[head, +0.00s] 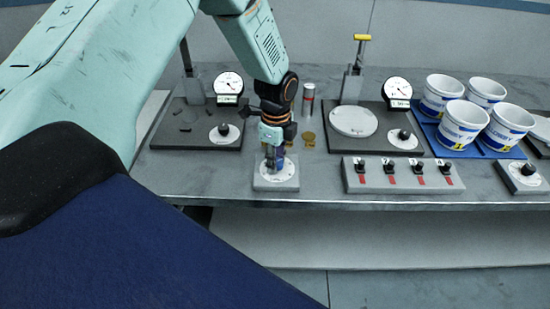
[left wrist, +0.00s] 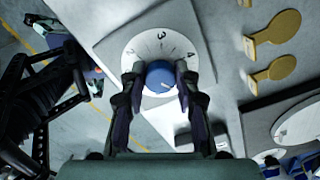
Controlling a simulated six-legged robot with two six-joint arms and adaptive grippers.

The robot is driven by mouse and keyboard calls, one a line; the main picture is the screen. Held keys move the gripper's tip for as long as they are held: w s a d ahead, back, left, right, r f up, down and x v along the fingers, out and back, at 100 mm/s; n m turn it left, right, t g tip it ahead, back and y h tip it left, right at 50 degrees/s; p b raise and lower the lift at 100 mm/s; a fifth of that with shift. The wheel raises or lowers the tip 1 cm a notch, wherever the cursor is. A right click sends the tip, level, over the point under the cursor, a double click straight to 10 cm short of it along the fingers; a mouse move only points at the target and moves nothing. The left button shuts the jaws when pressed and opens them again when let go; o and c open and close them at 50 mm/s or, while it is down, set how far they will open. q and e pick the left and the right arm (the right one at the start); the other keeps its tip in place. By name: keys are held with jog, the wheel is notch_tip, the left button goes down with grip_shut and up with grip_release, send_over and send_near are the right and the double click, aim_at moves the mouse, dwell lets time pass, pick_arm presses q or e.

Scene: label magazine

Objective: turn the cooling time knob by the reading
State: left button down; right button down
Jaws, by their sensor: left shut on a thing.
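The dial is on a square pale block, which shows in the head view (head: 277,184) at the table's front edge. My left gripper (head: 272,158) points down over this block. In the left wrist view its fingers (left wrist: 160,88) are shut on the knob, one on each side. In the head view the gripper hides most of the knob. Two round gauges (head: 229,83) (head: 398,88) stand on dark stations; their readings are too small to read. My right gripper is not in view.
Dark stations (head: 170,128) with black knobs stand behind. A switch block (head: 400,176) is to the right, then white cups (head: 461,124) on a blue tray (head: 428,126) and another knob block (head: 522,177).

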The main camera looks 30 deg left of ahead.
aim_at(278, 161)
pick_arm(q)
jog(key=c, duration=1.4)
grip_release()
jog(key=shift+w+d, duration=0.1)
jog(key=o, duration=0.4)
jog(key=shift+d, duration=0.2)
jog(key=shift+a, duration=0.2)
jog(key=shift+r, duration=0.2)
notch_tip(278, 161, up, 12)
jog(key=shift+d+f, duration=0.15)
